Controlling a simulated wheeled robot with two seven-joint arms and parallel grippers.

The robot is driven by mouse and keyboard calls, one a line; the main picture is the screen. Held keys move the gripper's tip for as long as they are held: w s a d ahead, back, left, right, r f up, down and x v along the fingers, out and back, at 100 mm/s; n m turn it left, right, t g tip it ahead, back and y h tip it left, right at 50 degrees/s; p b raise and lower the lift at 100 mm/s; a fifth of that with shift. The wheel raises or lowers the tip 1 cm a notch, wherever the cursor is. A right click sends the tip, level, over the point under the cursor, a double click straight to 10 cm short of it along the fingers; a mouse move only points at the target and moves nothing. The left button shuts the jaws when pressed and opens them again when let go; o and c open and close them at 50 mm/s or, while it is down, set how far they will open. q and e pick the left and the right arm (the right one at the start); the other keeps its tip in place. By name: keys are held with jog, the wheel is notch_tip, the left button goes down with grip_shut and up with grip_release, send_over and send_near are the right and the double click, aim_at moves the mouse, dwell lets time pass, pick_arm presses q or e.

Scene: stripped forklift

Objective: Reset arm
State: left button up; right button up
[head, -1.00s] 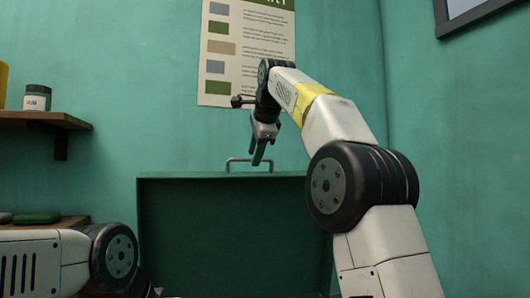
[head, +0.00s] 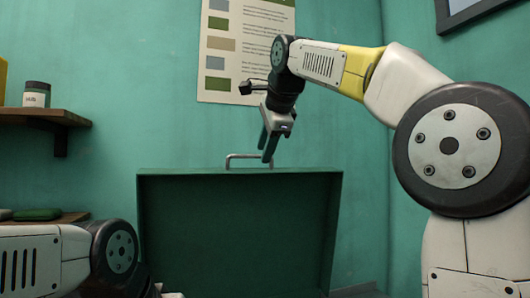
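My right gripper (head: 268,146) points down in front of the teal wall, at the end of my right arm, which comes in from the right. Its two dark fingers are seen nearly edge-on and overlap, so I cannot tell if they are open or shut. I see nothing held between them. The fingertips appear just above and in line with the metal handle (head: 234,157) on the top edge of a dark green open panel or lid (head: 240,230). I cannot tell whether they touch it. My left arm shows at the lower left, but its gripper is out of view.
A wooden shelf (head: 45,117) with a jar (head: 37,94) is on the left wall side. A lower shelf (head: 73,217) holds a green item (head: 37,214). A poster (head: 222,70) hangs behind my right arm. A framed item (head: 466,12) is at upper right.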

jog(key=s+d+f+n+g, duration=0.2)
jog(key=s+d+f+n, duration=0.65)
jog(key=f, duration=0.55)
jog(key=s+d+f+n, duration=0.2)
jog(key=s+f+n, duration=0.1)
jog(key=s+f, duration=0.4)
jog(key=s+d+f+n, duration=0.3)
jog(key=s+f, duration=0.5)
jog(key=f, duration=0.5)
jog(key=shift+s+f+g+h, duration=0.15)
jog(key=shift+s+g+h, duration=0.05)
jog(key=shift+g+h, duration=0.1)
